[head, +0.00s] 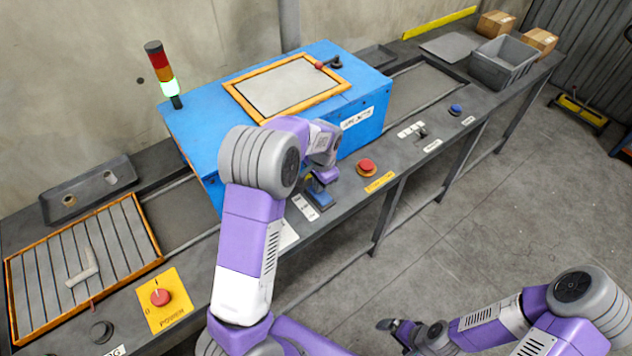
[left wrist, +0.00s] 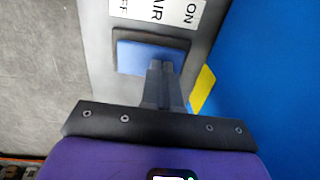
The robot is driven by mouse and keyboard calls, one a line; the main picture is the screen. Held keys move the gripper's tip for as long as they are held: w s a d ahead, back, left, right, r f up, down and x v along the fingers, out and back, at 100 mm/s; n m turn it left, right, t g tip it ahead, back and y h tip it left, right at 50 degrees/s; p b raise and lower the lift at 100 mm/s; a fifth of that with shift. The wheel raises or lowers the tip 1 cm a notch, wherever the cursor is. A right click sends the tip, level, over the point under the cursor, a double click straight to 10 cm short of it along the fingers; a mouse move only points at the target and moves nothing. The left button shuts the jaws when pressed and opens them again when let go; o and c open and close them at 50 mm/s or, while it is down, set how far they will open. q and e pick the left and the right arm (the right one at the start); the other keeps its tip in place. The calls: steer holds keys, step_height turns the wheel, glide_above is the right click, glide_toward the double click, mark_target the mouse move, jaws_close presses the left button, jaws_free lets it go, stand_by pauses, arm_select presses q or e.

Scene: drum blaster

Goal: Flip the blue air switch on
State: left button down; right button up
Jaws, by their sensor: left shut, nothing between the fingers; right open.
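The blue air switch (head: 320,198) sits on the dark front ledge of the machine, partly hidden behind my left gripper in the head view. In the left wrist view the blue switch (left wrist: 138,56) sits in a dark frame beside a white label (left wrist: 158,12) reading ON, AIR and part of OFF.
A blue cabinet (head: 190,128) with an orange-framed window stands behind the switch. A red button (head: 366,167) is right of it on the ledge. A red power knob (head: 160,297) on a yellow plate is at lower left. The signal tower (head: 170,88) glows green. The floor at right is mostly clear.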

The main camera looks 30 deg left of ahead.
mark_target(322, 193)
arm_select(q)
steer(key=shift+s+d, duration=0.15)
steer(key=shift+d, duration=0.35)
steer(key=shift+r, duration=0.15)
steer(key=r+p, duration=0.1)
steer(key=r, duration=0.1)
steer(key=r+p, duration=0.2)
steer(key=shift+s+d, duration=0.1)
steer(key=shift+d, duration=0.1)
step_height(322, 193, up, 10)
steer(key=d+p, duration=0.1)
steer(key=p, duration=0.1)
steer(key=shift+s+d+f, duration=0.15)
steer(key=shift+s+d, duration=0.1)
steer(key=shift+s, duration=0.1)
